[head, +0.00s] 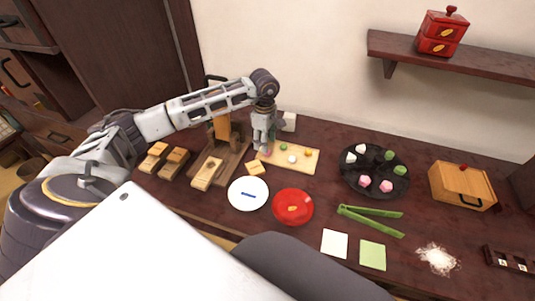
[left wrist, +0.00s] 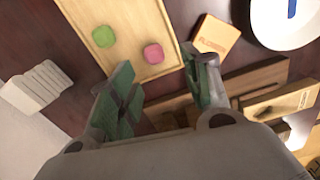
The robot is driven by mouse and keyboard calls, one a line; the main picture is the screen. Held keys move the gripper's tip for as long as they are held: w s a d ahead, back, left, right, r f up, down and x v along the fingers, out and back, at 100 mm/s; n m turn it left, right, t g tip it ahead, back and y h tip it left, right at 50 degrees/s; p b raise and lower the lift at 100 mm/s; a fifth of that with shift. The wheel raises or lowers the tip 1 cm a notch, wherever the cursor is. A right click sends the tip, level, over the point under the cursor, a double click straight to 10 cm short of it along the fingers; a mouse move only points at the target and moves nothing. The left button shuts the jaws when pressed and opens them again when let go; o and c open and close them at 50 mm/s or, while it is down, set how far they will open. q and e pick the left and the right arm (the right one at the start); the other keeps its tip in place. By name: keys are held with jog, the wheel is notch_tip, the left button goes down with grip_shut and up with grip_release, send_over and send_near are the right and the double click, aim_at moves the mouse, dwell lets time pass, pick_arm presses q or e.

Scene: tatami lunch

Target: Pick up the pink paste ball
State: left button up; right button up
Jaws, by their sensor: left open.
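The pink paste ball (left wrist: 153,53) rests on a light wooden board (left wrist: 138,20) in the left wrist view, near the board's edge. In the head view a bit of the pink ball (head: 267,153) shows beside my fingertips, on the left part of the board (head: 300,168). My left gripper (head: 262,146) is above it, pointing down. In the left wrist view my left gripper (left wrist: 162,70) is open, its greenish fingers apart, with the pink ball showing between and beyond the tips. Nothing is in its jaws. My right gripper is not in view.
A green ball (left wrist: 104,36) sits close beside the pink one. White (head: 292,160) and orange (head: 308,153) balls share the board. A white block (left wrist: 38,88) lies off the board.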

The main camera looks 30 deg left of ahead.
aim_at(268, 153)
pick_arm(q)
jog(key=shift+f, duration=0.1)
jog(key=shift+w+d+f, duration=0.1)
jog(key=shift+w+f, duration=0.1)
jog(key=shift+f, duration=1.1)
jog(key=shift+w+d+f, duration=0.1)
jog(key=shift+w+f, duration=0.05)
jog(key=shift+f, duration=1.1)
jog(key=shift+c, duration=0.5)
jog(key=c, duration=0.7)
